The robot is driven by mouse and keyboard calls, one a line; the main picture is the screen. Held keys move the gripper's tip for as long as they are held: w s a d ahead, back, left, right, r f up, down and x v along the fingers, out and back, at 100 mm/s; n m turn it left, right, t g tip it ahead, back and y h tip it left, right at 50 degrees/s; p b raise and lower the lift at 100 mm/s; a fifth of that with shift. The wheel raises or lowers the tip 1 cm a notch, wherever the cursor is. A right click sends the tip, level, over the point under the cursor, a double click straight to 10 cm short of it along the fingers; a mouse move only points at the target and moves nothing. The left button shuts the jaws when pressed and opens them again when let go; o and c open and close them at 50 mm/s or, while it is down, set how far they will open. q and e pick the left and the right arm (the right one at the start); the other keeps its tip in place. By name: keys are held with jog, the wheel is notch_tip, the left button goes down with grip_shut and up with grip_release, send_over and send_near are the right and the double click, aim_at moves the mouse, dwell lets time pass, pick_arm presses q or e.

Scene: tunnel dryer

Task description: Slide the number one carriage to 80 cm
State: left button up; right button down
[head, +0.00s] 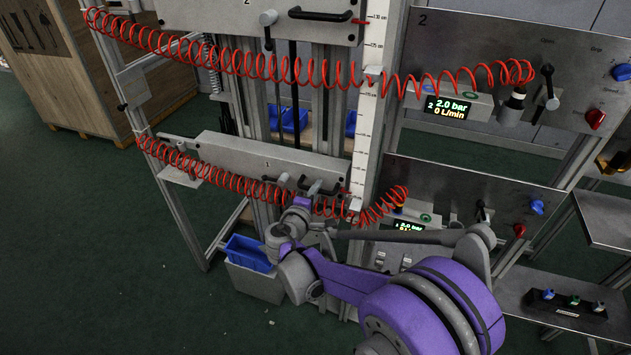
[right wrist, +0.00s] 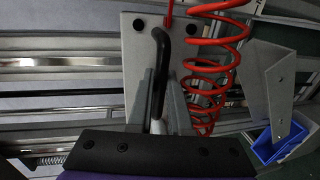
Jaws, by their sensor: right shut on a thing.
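The number one carriage (head: 235,152) is a grey plate marked 1, on the lower part of the upright frame in the head view. Its plate (right wrist: 140,50) also shows in the right wrist view. My right gripper (head: 309,190) is shut on the carriage's black bar handle (right wrist: 162,45), with one finger on each side of it. The fingers (right wrist: 158,88) hide part of the handle. The white scale strip (head: 364,130) stands upright right of the carriage, and a small red pointer lies beside it. The lower scale figures are too small to read. My left gripper is not in view.
The number two carriage (head: 240,14) is higher on the same frame. Red coiled hoses (head: 220,60) hang across the front, one close to my right gripper. Control panels (head: 500,70) are at right. A blue bin (head: 248,252) sits low at left.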

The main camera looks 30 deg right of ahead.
pick_arm(q)
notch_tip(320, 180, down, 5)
jog(key=b, duration=0.3)
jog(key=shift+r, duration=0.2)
pick_arm(e)
notch_tip(320, 180, down, 7)
jog(key=shift+s, duration=0.1)
jog(key=c, duration=0.8)
grip_release()
jog(key=shift+c, duration=0.2)
jog(key=shift+r, duration=0.1)
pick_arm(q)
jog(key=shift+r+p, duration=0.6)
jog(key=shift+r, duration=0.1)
pick_arm(e)
jog(key=v, duration=1)
jog(key=shift+s+a, duration=0.25)
jog(key=shift+a, duration=0.05)
jog(key=shift+r, duration=0.1)
